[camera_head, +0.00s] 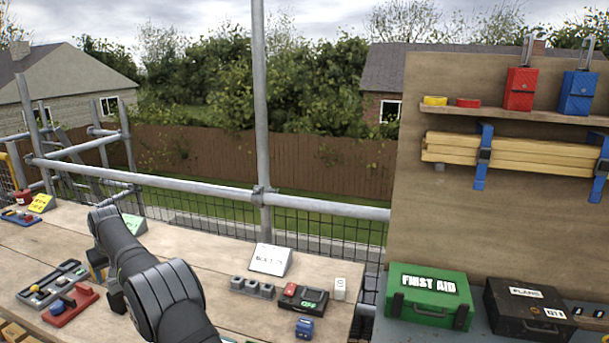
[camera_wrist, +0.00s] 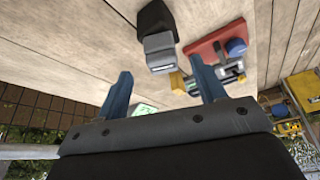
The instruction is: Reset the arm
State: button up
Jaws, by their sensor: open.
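My gripper (camera_wrist: 162,90) shows in the wrist view with its two blue fingers spread apart and nothing between them. In the head view my dark arm reaches over the wooden bench (camera_head: 215,255), and its end is largely hidden behind my own links. In the wrist view a dark block with a grey end (camera_wrist: 158,45) lies beyond the fingertips, apart from them. A red tray with a blue knob (camera_wrist: 225,48) is beside it to the right. The red tray also shows in the head view (camera_head: 72,312), left of my arm.
A grey tray (camera_head: 45,285) lies at the left. A white sign (camera_head: 270,260), grey blocks (camera_head: 252,288), a black and red device (camera_head: 305,298) and a blue item (camera_head: 305,326) stand right of my arm. A green first aid box (camera_head: 428,300) and black case (camera_head: 525,312) are farther right. Scaffold poles (camera_head: 262,120) border the bench.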

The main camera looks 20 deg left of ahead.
jog(key=w+v, duration=0.1)
jog(key=v, duration=0.4)
jog(key=x, duration=0.7)
jog(key=s+x, duration=0.1)
jog(key=x, duration=0.3)
jog(key=shift+f, duration=0.2)
notch_tip(320, 180, up, 4)
jog(key=shift+a+f, duration=0.1)
jog(key=w+d+r, duration=0.6)
jog(key=d+r, duration=0.1)
jog(key=d, duration=0.3)
jog(key=s+a+f, duration=0.1)
jog(key=s+f, duration=0.7)
jog(key=s, duration=0.1)
jog(key=shift+n, duration=0.4)
jog(key=s+a+f, duration=0.2)
jog(key=a, duration=0.1)
jog(key=s+a+f, duration=0.4)
jog(key=a, duration=0.1)
jog(key=shift+s+a+f, duration=0.25)
jog(key=shift+s+a, duration=0.1)
jog(key=shift+a, duration=0.05)
